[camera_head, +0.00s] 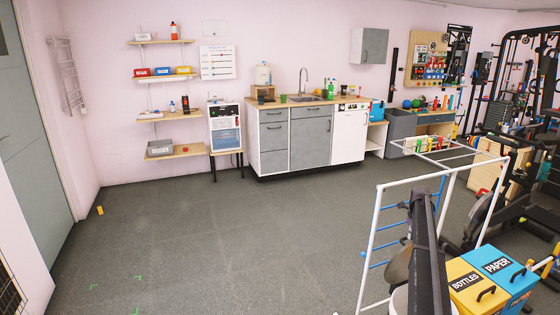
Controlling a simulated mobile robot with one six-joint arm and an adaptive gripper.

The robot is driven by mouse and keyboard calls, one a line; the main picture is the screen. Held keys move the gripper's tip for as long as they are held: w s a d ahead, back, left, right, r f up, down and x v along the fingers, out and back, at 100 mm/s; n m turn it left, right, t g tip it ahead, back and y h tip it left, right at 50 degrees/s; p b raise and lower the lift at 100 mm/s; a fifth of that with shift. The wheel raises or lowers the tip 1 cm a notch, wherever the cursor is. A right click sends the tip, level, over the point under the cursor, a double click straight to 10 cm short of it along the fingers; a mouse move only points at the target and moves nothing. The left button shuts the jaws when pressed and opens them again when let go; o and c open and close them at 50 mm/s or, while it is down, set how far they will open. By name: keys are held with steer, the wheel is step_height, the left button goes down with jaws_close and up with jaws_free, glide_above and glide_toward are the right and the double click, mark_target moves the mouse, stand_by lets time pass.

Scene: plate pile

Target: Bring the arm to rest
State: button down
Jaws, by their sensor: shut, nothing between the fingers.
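My gripper is not visible in the head view, so its place relative to other things cannot be seen. No plate pile can be made out. The nearest furniture in front is a grey and white kitchen counter (311,138) against the far wall, with a sink tap (303,80) and small items on top.
The dark floor (230,240) is clear in the middle and left. A white rack frame (366,262) stands at the lower right, near the yellow bottles bin (459,275) and blue paper bin (513,281). Gym equipment (540,90) crowds the right. A small yellow object (100,210) lies by the left wall.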

steer(key=s+a+r+n+p, duration=0.3)
steer(key=s+a+n, duration=0.25)
steer(key=a, duration=0.45)
steer(key=s+a+r+n+h+p, duration=0.1)
steer(key=s+a+r+n+p, duration=0.2)
steer(key=s+a+n, duration=0.45)
steer(key=s+a+r+n+p, duration=0.3)
steer(key=a+n, duration=0.1)
steer(key=a, duration=0.7)
steer(key=s+a+r+n+p, duration=0.2)
steer(key=s+a+n, duration=0.6)
steer(key=s, duration=0.1)
steer(key=s+a+r+n+y+p, duration=0.1)
steer(key=s+a+r+n+p, duration=0.2)
steer(key=s+a+n, duration=0.4)
steer(key=shift+s+a+n, duration=0.4)
steer(key=shift+s+a, duration=0.65)
steer(key=shift+s, duration=0.15)
steer(key=shift+s, duration=0.1)
